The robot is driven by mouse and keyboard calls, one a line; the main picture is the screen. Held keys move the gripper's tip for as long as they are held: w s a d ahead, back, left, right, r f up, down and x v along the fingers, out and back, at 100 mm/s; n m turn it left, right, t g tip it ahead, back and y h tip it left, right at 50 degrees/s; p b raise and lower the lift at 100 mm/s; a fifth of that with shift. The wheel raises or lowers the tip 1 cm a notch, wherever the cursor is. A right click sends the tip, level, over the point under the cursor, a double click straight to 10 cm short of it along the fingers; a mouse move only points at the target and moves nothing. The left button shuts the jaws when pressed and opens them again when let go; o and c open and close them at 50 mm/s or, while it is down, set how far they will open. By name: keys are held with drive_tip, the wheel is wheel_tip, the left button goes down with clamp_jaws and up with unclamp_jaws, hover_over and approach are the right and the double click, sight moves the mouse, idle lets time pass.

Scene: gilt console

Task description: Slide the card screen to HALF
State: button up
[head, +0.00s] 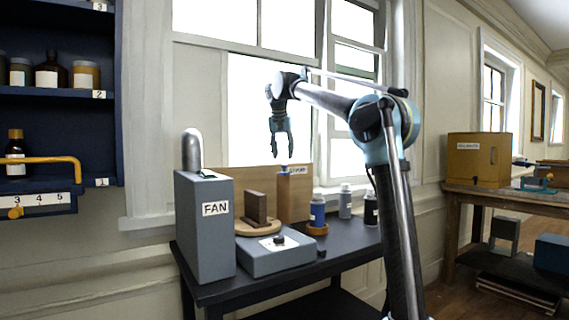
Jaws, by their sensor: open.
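A tan card panel (295,200) stands upright at the back of the dark table, in front of a paler tan board (262,180). It looks like the card screen, but I cannot be sure. A small white label (298,170) at its top is too blurred to read surely, and I see no legible HALF mark. A small blue piece (285,168) shows at the panel's top edge. My gripper (282,152) points down, open and empty, and appears above the panel with a gap. I cannot tell its depth relative to the panel.
On the dark table (335,262) stand a grey FAN box (205,228), a low grey box with a knob (277,252), a brown block (257,208) and several bottles, including a blue one (318,210). A dark blue shelf (60,105) is left; a wooden bench (500,190) is right.

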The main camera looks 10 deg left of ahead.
drive_tip(key=v, duration=0.6)
drive_tip(key=shift+r, duration=0.35)
drive_tip(key=shift+s, duration=0.15)
drive_tip(key=s+d+f+g, duration=0.1)
drive_tip(key=s+d+f, duration=0.7)
drive_tip(key=d+f, duration=0.3)
drive_tip(key=s+d+f, duration=0.8)
drive_tip(key=s+d, duration=0.1)
drive_tip(key=d, duration=0.3)
drive_tip(key=s+d+f, duration=0.3)
drive_tip(key=s+f, duration=0.5)
drive_tip(key=f, duration=0.3)
drive_tip(key=s+d+f+n, duration=0.1)
drive_tip(key=s+d+f, duration=0.2)
drive_tip(key=s+f, duration=0.5)
drive_tip(key=s+d+f+g, duration=0.1)
drive_tip(key=s+d+f, duration=0.3)
drive_tip(key=s+f, duration=0.4)
wheel_tip(320, 180, down, 7)
drive_tip(key=shift+s+f, duration=0.1)
drive_tip(key=shift+s, duration=0.2)
drive_tip(key=shift+d, duration=0.1)
